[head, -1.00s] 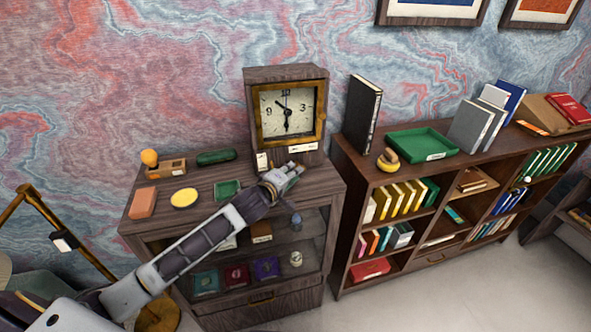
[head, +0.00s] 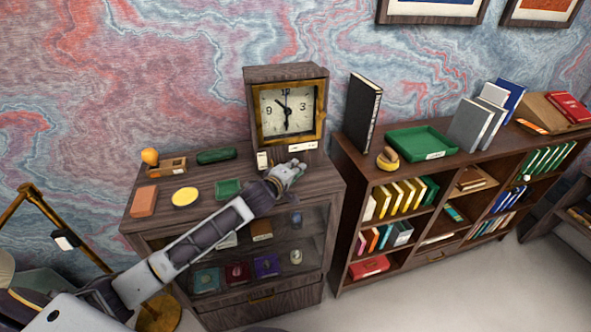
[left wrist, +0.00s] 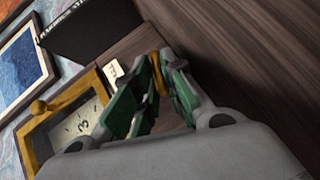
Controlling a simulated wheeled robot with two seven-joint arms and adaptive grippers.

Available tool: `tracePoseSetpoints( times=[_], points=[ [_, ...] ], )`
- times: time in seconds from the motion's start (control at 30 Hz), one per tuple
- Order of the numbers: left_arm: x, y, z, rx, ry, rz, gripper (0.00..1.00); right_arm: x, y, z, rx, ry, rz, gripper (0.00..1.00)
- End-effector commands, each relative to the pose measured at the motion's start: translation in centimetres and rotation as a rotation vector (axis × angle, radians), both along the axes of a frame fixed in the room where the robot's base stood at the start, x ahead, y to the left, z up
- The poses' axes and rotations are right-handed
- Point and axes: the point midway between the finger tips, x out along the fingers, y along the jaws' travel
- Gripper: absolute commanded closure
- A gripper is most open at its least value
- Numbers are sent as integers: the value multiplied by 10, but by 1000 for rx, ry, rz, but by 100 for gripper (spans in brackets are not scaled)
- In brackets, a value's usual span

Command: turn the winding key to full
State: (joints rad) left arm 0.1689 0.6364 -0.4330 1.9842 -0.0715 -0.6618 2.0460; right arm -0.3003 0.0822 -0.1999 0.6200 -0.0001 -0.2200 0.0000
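The wooden clock (head: 287,72) with a brass-framed dial stands at the back of the cabinet top. My left gripper (head: 294,168) reaches the lower front of the clock, below its dial. In the left wrist view a narrow brass piece, which looks like the winding key (left wrist: 158,74), sits between the tips of the two green-padded fingers (left wrist: 157,82). The fingers look closed on it, with a gap behind the tips. The key is hidden by my gripper in the head view. The brass dial frame (left wrist: 40,139) shows at the left wrist view's left. My right gripper is out of view.
On the cabinet top (head: 215,178) lie an orange block (head: 144,201), a yellow disc (head: 184,197), a small green tray (head: 228,188) and a dark green case (head: 216,156). A bookcase (head: 345,150) with a green tray (head: 422,144) stands to the right.

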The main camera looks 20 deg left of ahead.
Motion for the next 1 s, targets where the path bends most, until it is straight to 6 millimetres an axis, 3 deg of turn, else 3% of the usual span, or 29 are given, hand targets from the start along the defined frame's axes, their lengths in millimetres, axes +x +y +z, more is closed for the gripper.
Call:
tracePoseSetpoints(
  times=[1.0],
  points=[
    [0,-2,1,117,84,1,100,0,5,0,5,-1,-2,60]
  ],
)
